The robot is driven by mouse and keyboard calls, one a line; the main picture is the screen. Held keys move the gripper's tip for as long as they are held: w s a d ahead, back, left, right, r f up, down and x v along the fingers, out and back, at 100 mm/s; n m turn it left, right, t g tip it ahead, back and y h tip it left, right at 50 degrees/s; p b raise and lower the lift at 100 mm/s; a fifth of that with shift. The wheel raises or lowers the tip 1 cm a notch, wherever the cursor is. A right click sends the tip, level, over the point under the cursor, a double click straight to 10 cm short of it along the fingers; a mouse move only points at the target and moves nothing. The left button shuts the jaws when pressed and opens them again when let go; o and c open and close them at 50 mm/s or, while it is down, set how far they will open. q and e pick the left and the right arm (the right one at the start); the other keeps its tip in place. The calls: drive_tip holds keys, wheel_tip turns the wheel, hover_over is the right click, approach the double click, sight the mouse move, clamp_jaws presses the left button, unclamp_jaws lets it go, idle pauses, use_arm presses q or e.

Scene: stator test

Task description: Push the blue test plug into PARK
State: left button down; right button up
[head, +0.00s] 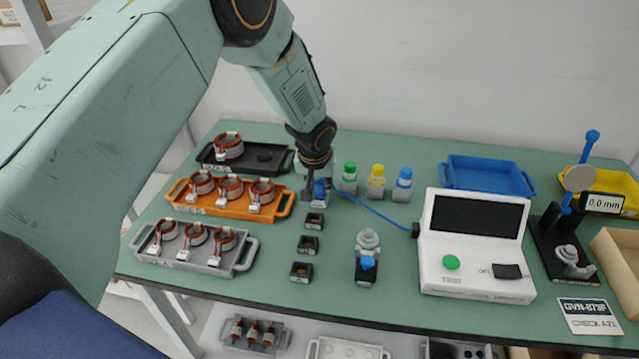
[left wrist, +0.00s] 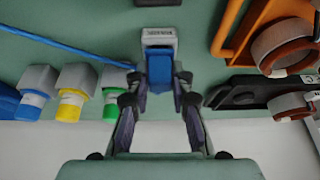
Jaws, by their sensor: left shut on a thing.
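My left gripper (head: 318,188) is shut on the blue test plug (head: 320,187). In the left wrist view the plug (left wrist: 160,68) sits between the fingertips (left wrist: 160,88), in line with a small grey-white block (left wrist: 158,38) that has blurred lettering. I cannot tell whether the plug is inside it. A blue cable (head: 370,211) runs from the plug to the white tester (head: 475,245). Small dark sockets (head: 314,224) stand in a column in front of the gripper; their labels are too small to read, so I cannot tell which is PARK. My right gripper is not in view.
Left of the gripper are an orange tray (head: 283,206), a grey tray (head: 240,262) and a black tray (head: 205,158) with copper-wound stators. Green, yellow and blue capped bottles (head: 376,182) stand close on the right. A blue tray (head: 490,163) lies behind the tester.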

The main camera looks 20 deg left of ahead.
use_arm(q)
drive_tip(key=shift+f, duration=0.25)
drive_tip(key=c, duration=1.1)
unclamp_jaws()
drive_tip(key=v, duration=1.2)
drive_tip(key=shift+s, duration=0.1)
